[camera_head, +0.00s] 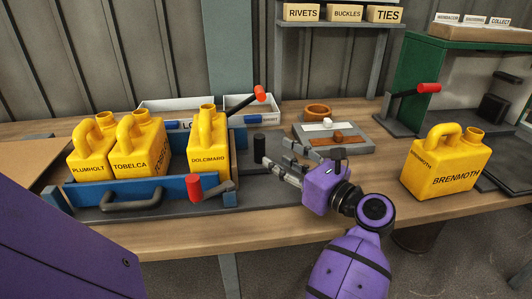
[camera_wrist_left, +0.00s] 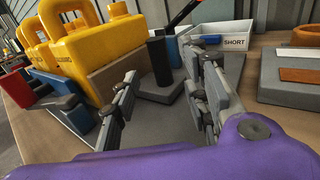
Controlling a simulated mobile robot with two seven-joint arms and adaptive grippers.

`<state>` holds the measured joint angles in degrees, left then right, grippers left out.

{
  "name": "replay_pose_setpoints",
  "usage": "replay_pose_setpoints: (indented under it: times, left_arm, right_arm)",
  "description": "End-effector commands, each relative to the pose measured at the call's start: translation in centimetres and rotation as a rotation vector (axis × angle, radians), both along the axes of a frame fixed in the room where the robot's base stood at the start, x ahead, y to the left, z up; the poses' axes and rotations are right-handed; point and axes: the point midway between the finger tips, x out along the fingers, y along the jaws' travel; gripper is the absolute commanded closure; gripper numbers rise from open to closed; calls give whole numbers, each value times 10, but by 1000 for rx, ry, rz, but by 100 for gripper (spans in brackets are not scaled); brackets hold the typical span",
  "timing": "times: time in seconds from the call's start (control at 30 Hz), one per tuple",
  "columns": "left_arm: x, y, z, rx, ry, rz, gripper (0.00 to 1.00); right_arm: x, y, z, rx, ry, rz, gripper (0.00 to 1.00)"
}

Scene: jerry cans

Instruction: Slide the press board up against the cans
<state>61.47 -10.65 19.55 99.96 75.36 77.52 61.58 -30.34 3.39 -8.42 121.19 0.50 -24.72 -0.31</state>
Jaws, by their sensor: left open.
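Three yellow cans stand in the blue-walled crate (camera_head: 167,193): Plumholt (camera_head: 87,169), Tobelca (camera_head: 130,164) and Dolcimaro (camera_head: 207,160). A gap shows between Tobelca and Dolcimaro. The brown press board (camera_head: 234,165) stands upright just right of Dolcimaro; it also shows in the left wrist view (camera_wrist_left: 115,75). I cannot tell whether they touch. A black post (camera_wrist_left: 157,62) rises from a grey block to the board's right. My left gripper (camera_head: 275,157) is open and empty, its fingers spread on either side of the post's line in the left wrist view (camera_wrist_left: 168,78). My right gripper is not in view.
A Brenmoth can (camera_head: 447,165) stands alone at the right of the bench. Red-handled levers stand at the crate's front (camera_head: 195,188) and behind it (camera_head: 260,93). White bins (camera_head: 180,106) lie behind. A grey tray (camera_head: 352,140) with small blocks is right of my gripper.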

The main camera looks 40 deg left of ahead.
Motion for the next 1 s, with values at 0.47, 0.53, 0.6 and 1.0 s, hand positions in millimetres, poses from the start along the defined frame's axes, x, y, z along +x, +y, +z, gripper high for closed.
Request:
replay_pose_setpoints:
  times: [0.47, 0.53, 0.6, 1.0]
  left_arm:
    - [6, 57, 0, 2, 2, 1, 58]
    - [6, 58, 0, 2, 2, 1, 58]
    - [6, 57, 0, 2, 2, 0, 58]
    - [6, 57, 0, 2, 1, 0, 98]
  right_arm:
    - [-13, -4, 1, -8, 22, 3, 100]
    - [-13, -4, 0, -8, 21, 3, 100]
    - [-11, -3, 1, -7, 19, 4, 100]
    - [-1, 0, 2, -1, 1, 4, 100]
